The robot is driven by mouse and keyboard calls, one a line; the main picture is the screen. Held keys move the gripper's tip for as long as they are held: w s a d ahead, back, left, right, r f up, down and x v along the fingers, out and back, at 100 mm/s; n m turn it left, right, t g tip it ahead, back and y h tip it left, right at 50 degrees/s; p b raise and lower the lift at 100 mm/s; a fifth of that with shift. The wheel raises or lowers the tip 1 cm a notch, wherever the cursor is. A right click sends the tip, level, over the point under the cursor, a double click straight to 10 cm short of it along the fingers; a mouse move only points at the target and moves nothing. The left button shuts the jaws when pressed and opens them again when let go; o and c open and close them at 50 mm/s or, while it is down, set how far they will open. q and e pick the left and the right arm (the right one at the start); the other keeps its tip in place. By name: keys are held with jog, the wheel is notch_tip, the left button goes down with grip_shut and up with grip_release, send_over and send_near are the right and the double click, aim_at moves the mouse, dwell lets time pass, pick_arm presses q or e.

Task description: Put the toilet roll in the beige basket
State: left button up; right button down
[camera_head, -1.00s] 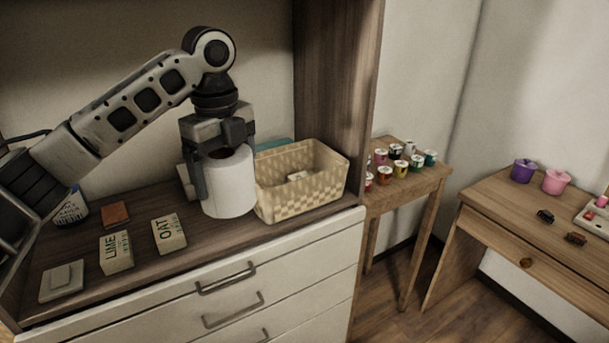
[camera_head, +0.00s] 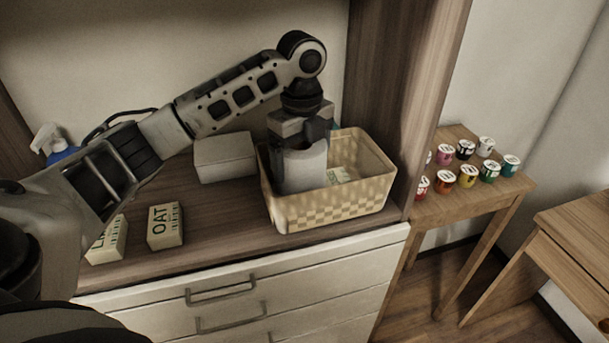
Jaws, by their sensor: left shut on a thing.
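The toilet roll (camera_head: 305,168) is white and upright, inside the left part of the beige basket (camera_head: 330,207). Its lower part is hidden behind the basket's front wall, so I cannot tell whether it touches the bottom. My left gripper (camera_head: 303,140) points down from above and is shut on the toilet roll, partly inside the basket's rim. A small light packet (camera_head: 339,175) lies in the basket to the right of the roll. My right gripper is not in view.
A pale box (camera_head: 225,157) stands left of the basket on the wooden top. A box marked OAT (camera_head: 165,226) and another box (camera_head: 107,241) are at the front left. A spray bottle (camera_head: 53,145) is behind my arm. Several small pots (camera_head: 468,175) stand on a side table (camera_head: 478,204).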

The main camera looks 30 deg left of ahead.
pick_arm(q)
jog(key=shift+w+f, duration=0.1)
jog(key=shift+f, duration=2.1)
jog(key=shift+f, duration=0.15)
jog(key=o, duration=0.7)
jog(key=shift+o, duration=0.2)
notch_tip(320, 180, up, 12)
jog(key=shift+r, duration=0.15)
